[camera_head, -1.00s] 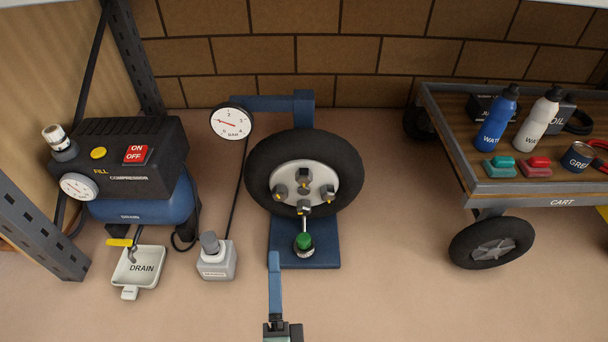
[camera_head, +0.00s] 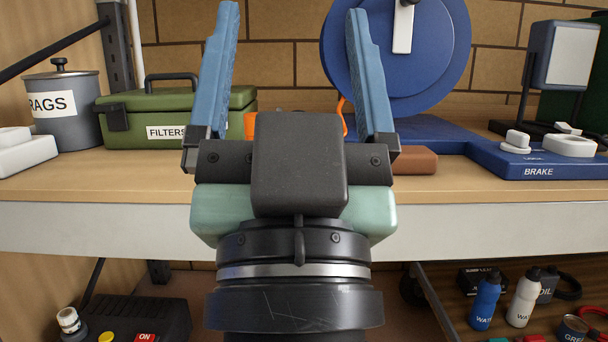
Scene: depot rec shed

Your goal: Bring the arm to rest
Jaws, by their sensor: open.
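My gripper (camera_head: 290,75) is large in the middle of the head view, pointing up and away from me. Its two blue fingers stand wide apart with nothing between them. It is in front of a wooden bench top (camera_head: 90,183) and seems clear of it. My wrist hides the middle of the bench's front edge and part of what stands behind.
On the bench stand a grey RAGS can (camera_head: 78,121), a green FILTERS box (camera_head: 178,122), a blue disc (camera_head: 440,50) and a blue BRAKE base (camera_head: 540,167). Below are the black compressor (camera_head: 135,318) and a cart with a blue bottle (camera_head: 486,300) and a white bottle (camera_head: 524,297).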

